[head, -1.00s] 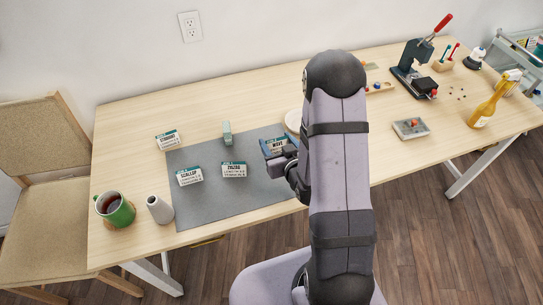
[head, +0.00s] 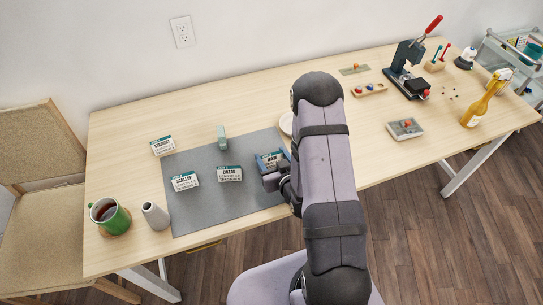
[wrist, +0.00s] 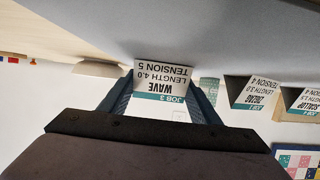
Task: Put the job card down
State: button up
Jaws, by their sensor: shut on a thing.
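The job card (head: 271,157) is a white card with a teal band, reading "JOB 3 WAVE, LENGTH 4.0, TENSION 5" in the wrist view (wrist: 161,78). My gripper (head: 270,170) is shut on it, with one dark blue finger on each side of the card in the wrist view. The card is over the right part of the grey mat (head: 215,205). I cannot tell whether its bottom edge touches the mat. Two similar cards, Zigzag (head: 230,174) and Scallop (head: 185,181), stand on the mat to the left. A Straight card (head: 162,145) stands at the mat's far left corner.
A small green block (head: 221,137) stands at the mat's back. A white round dish (head: 286,124) is partly hidden behind my arm. A press (head: 404,72) and a bottle (head: 478,107) are at right.

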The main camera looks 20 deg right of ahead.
aim_at(273, 158)
jog(key=shift+f, duration=0.2)
jog(key=o, duration=1)
jog(key=shift+r, duration=0.1)
jog(key=shift+r, duration=0.2)
jog(key=shift+s, duration=0.25)
jog(key=p+v, duration=0.1)
jog(key=v, duration=0.4)
jog(key=shift+r, duration=0.2)
jog(key=shift+p+v, duration=0.95)
jog(key=shift+p, duration=0.45)
